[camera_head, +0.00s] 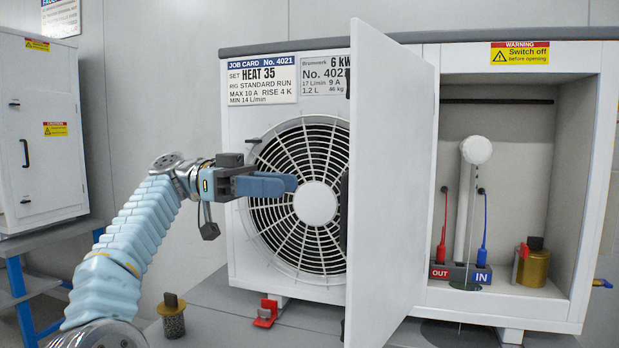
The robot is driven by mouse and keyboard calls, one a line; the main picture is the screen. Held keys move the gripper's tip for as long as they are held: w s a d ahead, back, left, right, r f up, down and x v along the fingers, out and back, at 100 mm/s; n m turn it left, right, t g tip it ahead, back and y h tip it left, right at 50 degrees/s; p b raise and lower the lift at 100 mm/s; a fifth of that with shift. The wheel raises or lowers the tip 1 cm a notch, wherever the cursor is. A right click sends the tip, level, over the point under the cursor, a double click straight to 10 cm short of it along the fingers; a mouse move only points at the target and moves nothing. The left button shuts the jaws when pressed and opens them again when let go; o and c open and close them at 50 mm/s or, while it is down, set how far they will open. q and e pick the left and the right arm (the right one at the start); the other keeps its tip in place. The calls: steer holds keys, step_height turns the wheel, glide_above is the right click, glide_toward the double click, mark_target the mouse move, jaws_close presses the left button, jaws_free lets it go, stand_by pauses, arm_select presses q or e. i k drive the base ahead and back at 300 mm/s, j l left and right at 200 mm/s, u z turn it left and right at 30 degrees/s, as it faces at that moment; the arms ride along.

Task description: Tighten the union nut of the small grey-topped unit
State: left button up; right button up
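A white unit with a dark grey top edge (300,46) fills the middle and right; I cannot tell if it is the small one meant. Its white door (392,180) stands open towards me. In its compartment (520,125) are a round-headed white post (475,150), a red lead (442,232), a blue lead (483,235) and an OUT/IN block (458,273). I cannot make out a union nut. My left gripper (285,184) is in front of the fan grille (300,235), left of the door; its blue fingers overlap, so their opening is unclear. My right gripper is out of view.
A brass cylinder (533,268) with a dark top and red tag stands inside the compartment. A mesh cylinder (173,322) and a red clip (266,313) are on the grey bench. A white cabinet (45,150) stands at left. The open door blocks part of the view.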

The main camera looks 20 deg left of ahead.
mark_target(466, 146)
steer(key=k, duration=1)
